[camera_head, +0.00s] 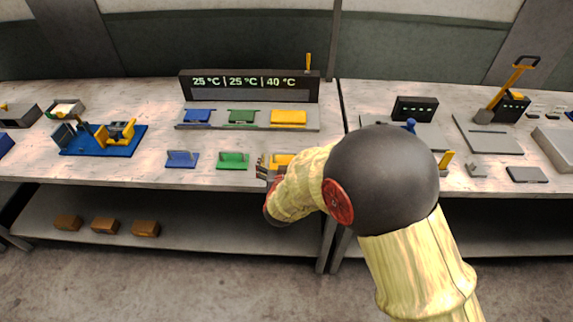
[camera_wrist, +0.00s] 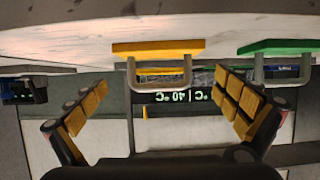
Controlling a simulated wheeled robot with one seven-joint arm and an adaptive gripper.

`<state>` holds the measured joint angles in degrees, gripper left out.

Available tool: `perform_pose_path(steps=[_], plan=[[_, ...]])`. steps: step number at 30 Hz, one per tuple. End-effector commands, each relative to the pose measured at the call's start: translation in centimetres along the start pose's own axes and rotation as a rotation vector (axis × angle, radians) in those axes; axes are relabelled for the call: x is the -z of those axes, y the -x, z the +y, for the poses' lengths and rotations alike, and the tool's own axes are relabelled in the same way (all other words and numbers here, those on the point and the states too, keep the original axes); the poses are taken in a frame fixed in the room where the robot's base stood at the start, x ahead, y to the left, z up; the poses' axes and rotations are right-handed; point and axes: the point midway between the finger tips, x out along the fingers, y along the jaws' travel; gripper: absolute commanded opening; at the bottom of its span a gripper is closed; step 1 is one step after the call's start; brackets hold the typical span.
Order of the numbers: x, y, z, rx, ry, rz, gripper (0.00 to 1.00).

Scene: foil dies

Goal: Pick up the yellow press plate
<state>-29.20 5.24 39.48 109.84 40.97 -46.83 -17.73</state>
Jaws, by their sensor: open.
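The yellow press plate (camera_head: 283,158) lies near the table's front edge, partly hidden by my arm in the head view. In the upside-down wrist view, the yellow press plate (camera_wrist: 158,46) shows edge-on with its grey handle. My gripper (camera_head: 264,168) is at the table's front edge by the plate. In the wrist view, my gripper (camera_wrist: 163,88) is open and empty, its orange-padded fingers spread to either side of the plate's handle. The handle appears ahead of the fingers; I cannot tell the exact gap. A second yellow slab (camera_head: 289,117) sits on the grey rack behind.
A green plate (camera_head: 233,160) with a handle and a blue plate (camera_head: 182,159) lie in the same row to the left. The grey rack (camera_head: 250,127) with a temperature display (camera_head: 248,85) stands behind. A blue-based fixture (camera_head: 103,139) is farther left.

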Motion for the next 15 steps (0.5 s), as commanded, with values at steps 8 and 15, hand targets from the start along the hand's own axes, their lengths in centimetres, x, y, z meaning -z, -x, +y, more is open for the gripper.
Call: perform_pose_path(steps=[8, 15], plan=[[-0.2, -3.6, 0.1, -0.001, 0.0, -0.001, 1.0], [-0.1, -3.6, 0.1, 0.0, 0.0, -0.001, 0.98]])
